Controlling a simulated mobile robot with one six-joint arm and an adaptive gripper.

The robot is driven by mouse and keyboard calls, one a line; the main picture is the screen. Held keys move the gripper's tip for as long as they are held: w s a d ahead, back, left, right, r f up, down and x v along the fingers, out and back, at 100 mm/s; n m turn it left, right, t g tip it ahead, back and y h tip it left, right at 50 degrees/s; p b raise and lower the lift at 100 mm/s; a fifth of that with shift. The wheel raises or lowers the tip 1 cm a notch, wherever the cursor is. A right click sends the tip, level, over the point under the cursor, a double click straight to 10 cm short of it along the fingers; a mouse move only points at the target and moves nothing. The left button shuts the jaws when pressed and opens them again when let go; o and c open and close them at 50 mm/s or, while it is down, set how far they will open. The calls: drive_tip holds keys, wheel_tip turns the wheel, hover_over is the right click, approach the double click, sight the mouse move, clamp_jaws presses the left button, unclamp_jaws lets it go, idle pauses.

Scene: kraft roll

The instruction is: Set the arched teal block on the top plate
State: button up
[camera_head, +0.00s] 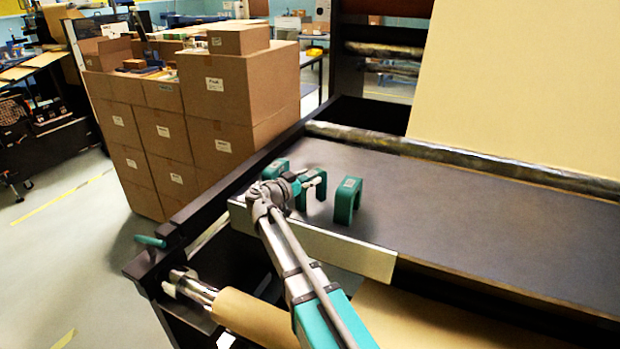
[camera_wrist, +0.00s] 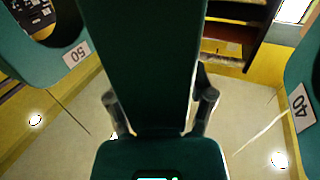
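Three teal blocks stand in a row near the front left corner of the dark top plate (camera_head: 460,215). The rear left one (camera_head: 274,169) and the front right one (camera_head: 347,200) show their arched shape; the middle one (camera_head: 318,186) is partly hidden by my gripper (camera_head: 304,182). In the wrist view the middle block (camera_wrist: 145,60) fills the centre, with my fingers (camera_wrist: 160,108) close against both its sides. A block labelled 50 (camera_wrist: 45,65) is at left, one labelled 40 (camera_wrist: 302,85) at right. Whether the middle block touches the plate is unclear.
A pale metal strip (camera_head: 330,248) edges the plate's front. A kraft roll (camera_head: 420,315) lies below it. Stacked cartons (camera_head: 235,95) stand to the left, and a long bar (camera_head: 450,155) crosses behind. The plate's right side is clear.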

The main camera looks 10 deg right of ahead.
drive_tip(key=shift+r, duration=0.2)
idle(0.3)
drive_tip(key=v, duration=1.2)
drive_tip(key=shift+f, duration=0.1)
idle(0.4)
drive_tip(key=s+d+f+n+g+y+p, duration=0.1)
drive_tip(key=s+d+f+g+y, duration=0.1)
drive_tip(key=s+d+f, duration=0.1)
drive_tip(key=s+d+f+n+g+y+p, duration=0.1)
drive_tip(key=s+d+f+n+g+y, duration=0.1)
drive_tip(key=s+d, duration=0.1)
drive_tip(key=s+d+f+n+g+y+p, duration=0.1)
drive_tip(key=s+d+f, duration=0.2)
drive_tip(key=d, duration=0.2)
drive_tip(key=shift+d+f+n+g+y, duration=0.35)
drive_tip(key=shift+f+n+g+y, duration=0.05)
drive_tip(key=s+f+n+g+y+p, duration=0.3)
drive_tip(key=s+n+y, duration=0.4)
drive_tip(key=s, duration=0.6)
drive_tip(key=shift+f+y+p, duration=0.25)
drive_tip(key=shift+y+p, duration=0.05)
drive_tip(key=shift+y, duration=1)
